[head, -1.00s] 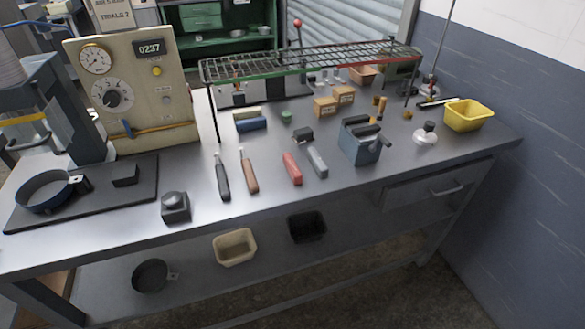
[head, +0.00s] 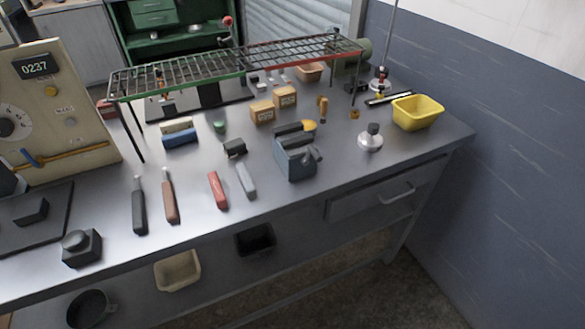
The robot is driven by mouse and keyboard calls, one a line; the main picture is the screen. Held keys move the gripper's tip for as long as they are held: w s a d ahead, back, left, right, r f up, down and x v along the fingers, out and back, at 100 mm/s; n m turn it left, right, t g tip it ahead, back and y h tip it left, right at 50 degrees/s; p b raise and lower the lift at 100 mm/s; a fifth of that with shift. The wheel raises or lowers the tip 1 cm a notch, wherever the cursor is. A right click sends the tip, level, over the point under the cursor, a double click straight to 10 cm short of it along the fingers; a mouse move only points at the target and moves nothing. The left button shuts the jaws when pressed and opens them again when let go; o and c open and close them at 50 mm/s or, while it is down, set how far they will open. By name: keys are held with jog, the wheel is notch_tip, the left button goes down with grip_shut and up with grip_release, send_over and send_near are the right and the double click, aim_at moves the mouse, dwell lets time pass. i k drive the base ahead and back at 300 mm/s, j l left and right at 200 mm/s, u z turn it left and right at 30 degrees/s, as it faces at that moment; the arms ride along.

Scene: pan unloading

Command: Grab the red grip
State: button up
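The red grip (head: 217,190) lies on the grey metal workbench (head: 265,205), near its front edge. It is a small, slim red bar, pointing away from the front edge. A grey grip (head: 246,180) lies close beside it on the right, apart from it. A brown-handled tool (head: 171,200) and a black-handled tool (head: 139,210) lie to its left. My gripper is not in view.
A blue-grey box (head: 295,160) stands right of the grips, and a small dark block (head: 234,147) behind them. A wire rack (head: 240,65) spans the back. A yellow bin (head: 417,111) stands at right. Bench space before the red grip is clear.

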aim_at(221, 199)
jog(key=j+z, duration=0.85)
jog(key=j, duration=0.2)
jog(key=k+j+z, duration=0.15)
jog(key=j+z, duration=0.25)
jog(key=j, duration=0.15)
